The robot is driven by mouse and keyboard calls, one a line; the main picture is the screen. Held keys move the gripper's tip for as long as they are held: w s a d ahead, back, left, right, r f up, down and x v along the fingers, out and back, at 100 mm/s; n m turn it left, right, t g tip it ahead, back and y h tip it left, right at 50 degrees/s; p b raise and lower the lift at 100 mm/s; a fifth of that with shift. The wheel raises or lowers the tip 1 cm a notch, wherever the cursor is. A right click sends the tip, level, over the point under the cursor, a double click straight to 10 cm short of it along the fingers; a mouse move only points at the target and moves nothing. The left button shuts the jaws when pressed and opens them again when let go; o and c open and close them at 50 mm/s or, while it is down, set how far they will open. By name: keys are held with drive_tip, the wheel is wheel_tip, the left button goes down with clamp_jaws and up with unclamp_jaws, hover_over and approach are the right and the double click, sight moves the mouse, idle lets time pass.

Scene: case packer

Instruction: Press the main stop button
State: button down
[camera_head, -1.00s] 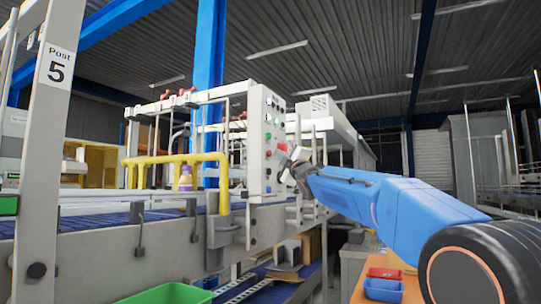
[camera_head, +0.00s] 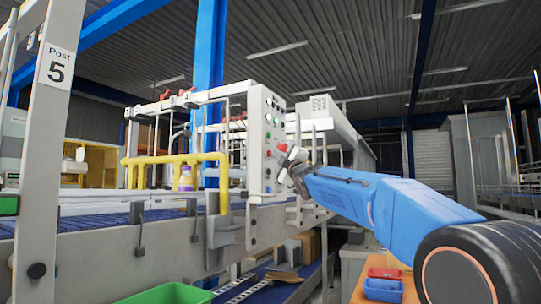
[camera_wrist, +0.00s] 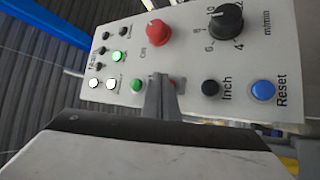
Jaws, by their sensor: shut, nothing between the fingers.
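The control panel (camera_head: 268,135) is a pale upright box at the machine's end; its face fills the upper wrist view (camera_wrist: 186,60). A large round red button (camera_wrist: 158,31) stands out from it and also shows in the head view (camera_head: 282,147). A small red part (camera_wrist: 181,86), beside the green button (camera_wrist: 136,86), is partly hidden behind my fingers. I cannot read a main stop label. My gripper (camera_wrist: 164,80) is shut and empty, its fingertips in front of the panel below the large red button. Contact cannot be told. In the head view my gripper (camera_head: 292,162) is close to the panel.
A black dial (camera_wrist: 226,22), a black Inch button (camera_wrist: 210,88) and a blue Reset button (camera_wrist: 262,91) sit on the panel right of my fingers. Yellow rails (camera_head: 176,158) and a conveyor (camera_head: 100,222) lie left of the panel.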

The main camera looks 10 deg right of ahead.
drive_tip(key=shift+w+a, duration=0.3)
drive_tip(key=shift+a, duration=0.1)
idle(0.7)
idle(0.3)
drive_tip(key=shift+s+d, duration=0.55)
drive_tip(key=shift+d, duration=0.2)
drive_tip(key=s+d, duration=0.1)
drive_tip(key=d, duration=0.1)
drive_tip(key=s+d, duration=0.2)
idle(0.4)
drive_tip(key=shift+d+f, duration=0.1)
idle(0.7)
